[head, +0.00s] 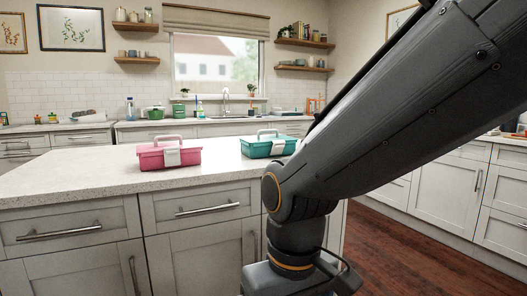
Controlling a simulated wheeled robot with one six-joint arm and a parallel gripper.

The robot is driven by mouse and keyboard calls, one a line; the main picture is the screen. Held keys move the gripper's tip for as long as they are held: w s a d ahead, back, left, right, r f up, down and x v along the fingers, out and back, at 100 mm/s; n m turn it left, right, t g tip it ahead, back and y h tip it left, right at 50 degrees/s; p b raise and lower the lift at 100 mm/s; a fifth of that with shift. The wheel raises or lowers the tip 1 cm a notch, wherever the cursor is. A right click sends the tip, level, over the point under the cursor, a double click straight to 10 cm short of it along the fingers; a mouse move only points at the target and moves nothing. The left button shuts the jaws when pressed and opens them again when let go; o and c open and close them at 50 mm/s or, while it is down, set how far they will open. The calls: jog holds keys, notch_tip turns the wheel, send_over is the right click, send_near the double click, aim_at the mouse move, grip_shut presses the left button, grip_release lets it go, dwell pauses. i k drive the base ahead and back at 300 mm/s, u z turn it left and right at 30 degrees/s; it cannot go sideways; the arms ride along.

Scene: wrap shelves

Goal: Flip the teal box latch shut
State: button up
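The teal box (268,146) stands on the island counter, right of the middle, with a light handle on its lid. A pale latch (278,148) shows on its front, but it is too small to tell whether it is up or down. A pink box (168,153) with a white latch (172,157) stands to its left, apart from it. My arm crosses the right side of the view, just right of the teal box. My gripper is out of the picture.
The speckled counter (80,178) is clear around both boxes, and its front edge lies close before them. Drawers with bar handles are below. The sink counter runs along the back wall. Wooden floor (390,240) is open at the right.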

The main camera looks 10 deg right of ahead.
aim_at(278, 146)
jog(key=u, duration=0.45)
jog(key=k, duration=0.55)
jog(key=u, duration=1.05)
jog(key=i, duration=0.75)
jog(key=z, duration=0.55)
jog(key=i, duration=0.8)
jog(key=z, duration=0.6)
